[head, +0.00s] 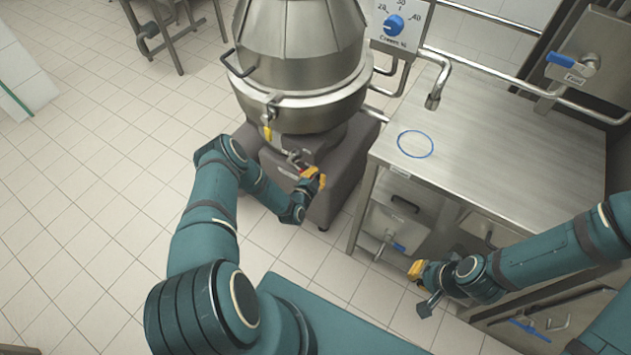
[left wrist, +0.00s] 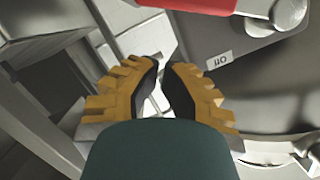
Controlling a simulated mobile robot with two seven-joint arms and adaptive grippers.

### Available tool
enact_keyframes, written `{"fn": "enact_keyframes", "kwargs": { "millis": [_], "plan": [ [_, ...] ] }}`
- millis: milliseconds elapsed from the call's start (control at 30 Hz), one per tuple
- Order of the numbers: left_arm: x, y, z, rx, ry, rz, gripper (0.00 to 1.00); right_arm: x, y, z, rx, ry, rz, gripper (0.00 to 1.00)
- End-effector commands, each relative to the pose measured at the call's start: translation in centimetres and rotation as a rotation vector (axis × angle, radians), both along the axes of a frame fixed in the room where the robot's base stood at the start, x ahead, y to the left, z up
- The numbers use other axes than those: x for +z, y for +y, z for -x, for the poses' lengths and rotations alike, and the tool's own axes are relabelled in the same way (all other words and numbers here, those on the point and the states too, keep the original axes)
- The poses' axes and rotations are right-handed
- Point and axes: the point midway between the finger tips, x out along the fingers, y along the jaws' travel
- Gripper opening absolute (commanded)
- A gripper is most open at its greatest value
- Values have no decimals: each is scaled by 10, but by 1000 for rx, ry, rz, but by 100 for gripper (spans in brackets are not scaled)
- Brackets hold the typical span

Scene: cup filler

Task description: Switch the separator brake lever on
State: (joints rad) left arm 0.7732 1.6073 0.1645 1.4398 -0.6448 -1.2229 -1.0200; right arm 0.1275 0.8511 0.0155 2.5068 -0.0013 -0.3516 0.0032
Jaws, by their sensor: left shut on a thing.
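The separator (head: 300,60) is a large steel vessel on a dark grey base (head: 345,150) in the head view. My left gripper (head: 313,178) is at the front of this base. In the left wrist view my yellow left fingers (left wrist: 160,92) are closed together on a pale metal piece (left wrist: 155,101), which looks like the brake lever; the fingers hide most of it. An "Off" label (left wrist: 219,58) is on the dark base just beyond the fingers. My right gripper (head: 418,272) hangs in front of the steel counter, away from the separator; its opening is unclear.
A steel counter (head: 490,150) with a blue ring (head: 415,144) and a tap (head: 434,88) stands to the right. A blue dial (head: 393,25) is behind it. A red part (left wrist: 205,8) shows at the top of the left wrist view. Tiled floor (head: 90,200) at left is free.

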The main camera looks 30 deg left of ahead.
Motion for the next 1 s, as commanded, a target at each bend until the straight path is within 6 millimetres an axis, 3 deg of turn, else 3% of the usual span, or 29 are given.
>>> {"fn": "enact_keyframes", "kwargs": {
  "millis": [33, 300, 500, 1000],
  "plan": [
    [5, 1, -4, -1, -1, -2, 0, 1, 0, 0, 0, 1, 0, 0],
    [17, -1, 58, -1, 3, 1, 0, 18, 1, 3, 3, 6, -2, 0],
    [22, -3, 86, -1, 3, 0, 0, 23, 1, 4, 1, 9, -1, 0],
    [23, -3, 95, -1, 1, 0, 0, 23, 1, 4, 1, 9, -1, 0]
  ]
}}
